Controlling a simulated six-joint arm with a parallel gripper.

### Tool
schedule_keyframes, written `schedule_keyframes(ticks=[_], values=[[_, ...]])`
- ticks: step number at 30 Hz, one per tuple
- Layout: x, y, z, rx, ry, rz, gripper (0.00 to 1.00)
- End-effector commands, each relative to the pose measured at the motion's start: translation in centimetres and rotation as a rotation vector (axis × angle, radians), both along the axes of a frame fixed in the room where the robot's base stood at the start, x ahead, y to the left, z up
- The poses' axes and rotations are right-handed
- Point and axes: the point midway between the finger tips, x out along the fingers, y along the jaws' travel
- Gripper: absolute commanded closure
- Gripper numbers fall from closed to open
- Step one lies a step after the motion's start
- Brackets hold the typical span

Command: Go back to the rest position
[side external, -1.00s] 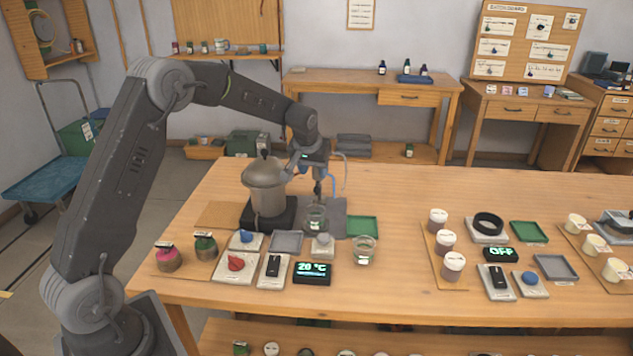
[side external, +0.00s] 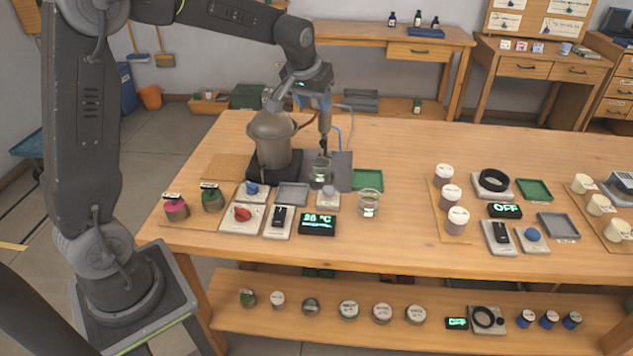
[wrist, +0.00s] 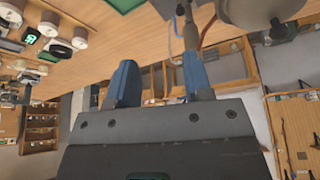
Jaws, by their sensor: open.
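My gripper (side external: 322,102) is above the table, just right of the grey still pot (side external: 271,138) in the side view. Its two blue fingers are spread with nothing between them in the wrist view (wrist: 160,75). The pot stands on a black heater base (side external: 268,172). A dark downward tube (side external: 324,135) beside the pot ends over a small glass beaker (side external: 321,173). No rest position is marked in view.
A second glass beaker (side external: 369,203), a green tray (side external: 367,181) and a temperature display (side external: 318,224) stand nearby. White jars (side external: 451,195) and another control group lie to the right. Air above the table's right is clear.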

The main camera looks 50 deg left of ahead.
Motion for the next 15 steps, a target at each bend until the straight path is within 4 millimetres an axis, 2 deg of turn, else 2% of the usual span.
schedule_keyframes(ticks=[1,6,11,15], values=[[-1.9,-1.6,1.6,0.004,-0.012,-0.032,0.54],[-8.4,-5.8,4.7,0.008,-0.029,-0.13,0.54],[-15.0,-9.0,5.8,0.013,-0.045,-0.225,0.54],[-20.5,-11.2,5.4,0.016,-0.06,-0.305,0.54]])
